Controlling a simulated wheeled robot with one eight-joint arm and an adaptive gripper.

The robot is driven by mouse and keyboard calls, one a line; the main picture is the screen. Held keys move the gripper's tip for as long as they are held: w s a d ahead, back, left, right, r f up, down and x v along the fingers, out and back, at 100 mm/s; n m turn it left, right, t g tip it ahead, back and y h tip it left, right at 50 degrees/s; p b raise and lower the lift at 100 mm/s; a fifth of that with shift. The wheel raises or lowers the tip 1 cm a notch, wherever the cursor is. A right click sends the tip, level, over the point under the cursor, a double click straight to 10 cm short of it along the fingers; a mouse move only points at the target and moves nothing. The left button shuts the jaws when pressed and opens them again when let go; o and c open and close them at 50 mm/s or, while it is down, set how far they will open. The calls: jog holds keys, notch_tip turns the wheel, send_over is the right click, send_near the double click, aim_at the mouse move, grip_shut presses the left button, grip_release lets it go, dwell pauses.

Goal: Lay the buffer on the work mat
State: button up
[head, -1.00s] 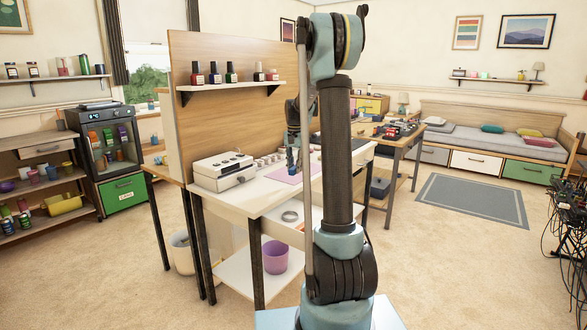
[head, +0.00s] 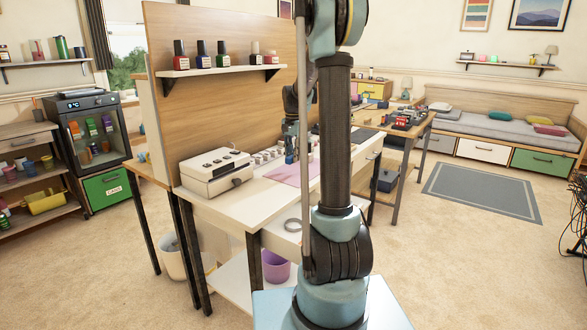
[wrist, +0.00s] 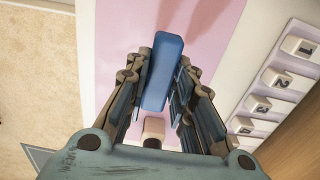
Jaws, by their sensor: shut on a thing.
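The buffer is a blue block (wrist: 162,72), held lengthwise between the fingers of my gripper (wrist: 156,92) in the wrist view. My gripper is shut on it. The work mat is a flat pink sheet (wrist: 120,50) below the buffer, with a soft shadow on it to the buffer's right. I cannot tell whether the buffer touches the mat. In the head view the mat (head: 290,174) lies on the white bench, and the small blue buffer (head: 289,153) shows over its far part; my arm hides part of the bench.
Numbered white blocks (wrist: 285,80) stand in a row beside the mat. A wooden back panel (head: 225,110) carries a polish shelf.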

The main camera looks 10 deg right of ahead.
aim_at(293, 173)
jog(key=shift+s+f, duration=0.1)
jog(key=shift+f, duration=2.55)
jog(key=o, duration=0.8)
